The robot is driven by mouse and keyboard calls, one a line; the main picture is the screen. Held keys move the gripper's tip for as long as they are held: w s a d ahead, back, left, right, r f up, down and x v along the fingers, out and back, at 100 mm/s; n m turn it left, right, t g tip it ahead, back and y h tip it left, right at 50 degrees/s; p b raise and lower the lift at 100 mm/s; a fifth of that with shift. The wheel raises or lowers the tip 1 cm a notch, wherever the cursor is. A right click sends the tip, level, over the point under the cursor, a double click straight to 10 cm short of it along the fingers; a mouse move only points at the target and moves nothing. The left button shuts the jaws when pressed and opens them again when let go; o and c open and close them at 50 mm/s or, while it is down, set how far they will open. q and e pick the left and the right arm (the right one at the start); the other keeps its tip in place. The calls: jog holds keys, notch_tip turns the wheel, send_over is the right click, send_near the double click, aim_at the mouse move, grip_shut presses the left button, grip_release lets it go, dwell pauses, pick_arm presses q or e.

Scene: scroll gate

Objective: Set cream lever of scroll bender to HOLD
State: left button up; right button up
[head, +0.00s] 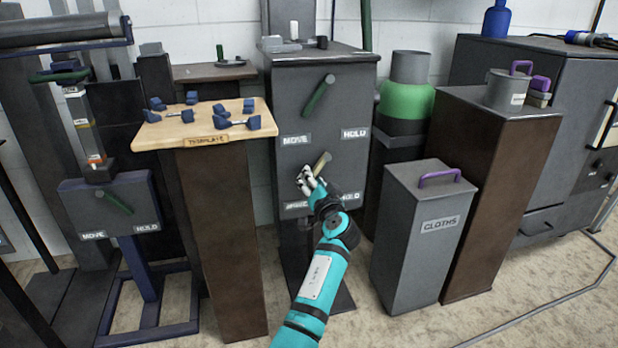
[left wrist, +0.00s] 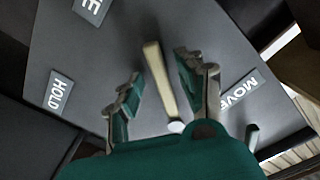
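The scroll bender is a dark grey cabinet (head: 290,110) in the middle of the head view. Its cream lever (head: 322,162) is low on the front face, slanting from upper right to lower left, with its lower end hidden by my left gripper (head: 310,182). In the left wrist view, the cream lever (left wrist: 159,80) lies between the two fingers of my left gripper (left wrist: 160,85), with a visible gap on each side. The left gripper is open. In that view a HOLD plate (left wrist: 58,92) is left of the lever and a MOVE plate (left wrist: 240,90) is right. My right gripper is not in view.
A green lever (head: 318,97) is higher on the same face, between MOVE (head: 296,140) and HOLD (head: 355,132) plates. A CLOTHS bin (head: 405,250) stands to the right. A brown pedestal with a wooden board (head: 165,140) stands to the left.

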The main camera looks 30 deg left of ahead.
pick_arm(q)
jog(key=shift+c, duration=0.6)
grip_shut()
